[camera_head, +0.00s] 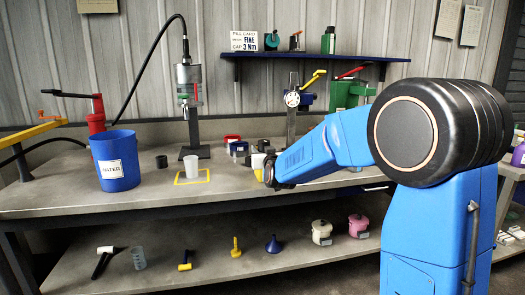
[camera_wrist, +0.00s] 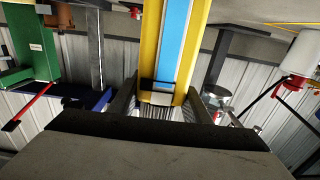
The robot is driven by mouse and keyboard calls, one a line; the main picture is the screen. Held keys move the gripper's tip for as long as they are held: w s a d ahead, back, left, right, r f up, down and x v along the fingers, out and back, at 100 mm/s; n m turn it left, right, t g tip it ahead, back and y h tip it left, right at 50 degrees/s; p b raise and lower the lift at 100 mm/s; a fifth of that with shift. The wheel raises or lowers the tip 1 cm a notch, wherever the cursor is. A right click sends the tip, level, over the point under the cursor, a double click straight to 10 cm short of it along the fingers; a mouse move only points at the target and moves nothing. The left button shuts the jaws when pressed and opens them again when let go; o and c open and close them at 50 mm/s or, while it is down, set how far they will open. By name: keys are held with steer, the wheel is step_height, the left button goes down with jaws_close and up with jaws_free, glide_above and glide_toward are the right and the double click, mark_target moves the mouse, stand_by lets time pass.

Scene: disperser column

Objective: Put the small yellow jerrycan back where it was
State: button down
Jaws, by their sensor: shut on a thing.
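In the wrist view a yellow body with a light blue stripe (camera_wrist: 192,40), which I take to be the small yellow jerrycan, stands between my gripper's fingers (camera_wrist: 160,108). The fingers are shut on it, one at each side. In the camera_head view my gripper (camera_head: 270,172) is low over the workbench, right of the middle. A small yellow patch (camera_head: 258,174) shows just left of it; most of the can is hidden there. I cannot tell whether the can touches the bench top.
A blue bucket (camera_head: 116,162) stands left. Several tools and pots lie on the lower shelf (camera_head: 205,264). The front bench is clear.

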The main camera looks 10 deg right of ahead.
steer(key=c, duration=1)
jaws_free()
steer(key=shift+f, duration=0.1)
steer(key=shift+s, duration=0.3)
steer(key=s+d+f+g, duration=0.2)
steer(key=s+f+g, duration=0.2)
steer(key=s, duration=1.4)
steer(key=s+d+f+g, duration=0.2)
steer(key=s+f+g, duration=0.2)
steer(key=s, duration=1.5)
steer(key=s+d+f+g, duration=0.3)
steer(key=s+f+g, duration=0.2)
steer(key=s, duration=1.4)
step_height(320, 180, down, 3)
steer(key=shift+s+f, duration=0.1)
